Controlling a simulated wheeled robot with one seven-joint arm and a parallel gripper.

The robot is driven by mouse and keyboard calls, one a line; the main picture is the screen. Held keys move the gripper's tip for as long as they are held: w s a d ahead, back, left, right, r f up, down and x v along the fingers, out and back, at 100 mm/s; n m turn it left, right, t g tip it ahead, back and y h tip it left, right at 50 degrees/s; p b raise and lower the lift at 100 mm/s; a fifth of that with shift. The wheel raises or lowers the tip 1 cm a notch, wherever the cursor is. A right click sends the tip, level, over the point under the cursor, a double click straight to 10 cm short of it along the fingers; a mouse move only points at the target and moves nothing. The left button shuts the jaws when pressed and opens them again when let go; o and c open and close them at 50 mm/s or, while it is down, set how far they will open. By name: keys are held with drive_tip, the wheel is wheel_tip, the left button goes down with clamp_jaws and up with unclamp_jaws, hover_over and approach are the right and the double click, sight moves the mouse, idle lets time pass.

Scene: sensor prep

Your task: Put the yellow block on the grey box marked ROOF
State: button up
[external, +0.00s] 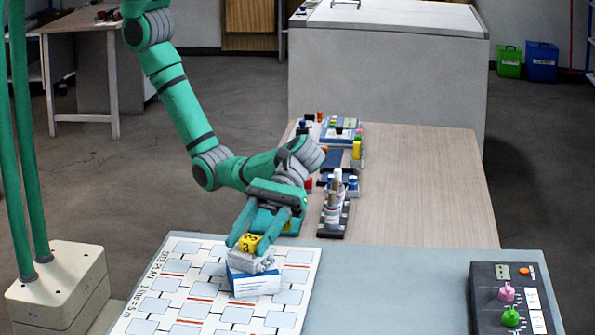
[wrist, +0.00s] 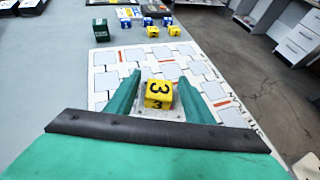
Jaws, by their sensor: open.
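The yellow block (external: 249,243) bears a black number and sits on top of a light grey piece (external: 250,262) on the printed board. In the wrist view the yellow block (wrist: 158,94) shows a "3" on its top, with the pale grey surface (wrist: 145,114) around its base. I cannot read a ROOF mark on the grey piece. My gripper (external: 252,238) is low over it and open, with one finger on each side of the block. In the wrist view a gap shows between the block and each finger of my gripper (wrist: 159,79).
A blue and white box (external: 256,285) stands against the grey piece on the board (external: 180,262). Small yellow blocks (wrist: 152,31) and a dark green box (wrist: 100,30) lie beyond the board. A dark control panel (external: 510,300) is at right; the grey tabletop between is clear.

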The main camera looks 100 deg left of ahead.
drive_tip(key=v, duration=1.2)
idle(0.3)
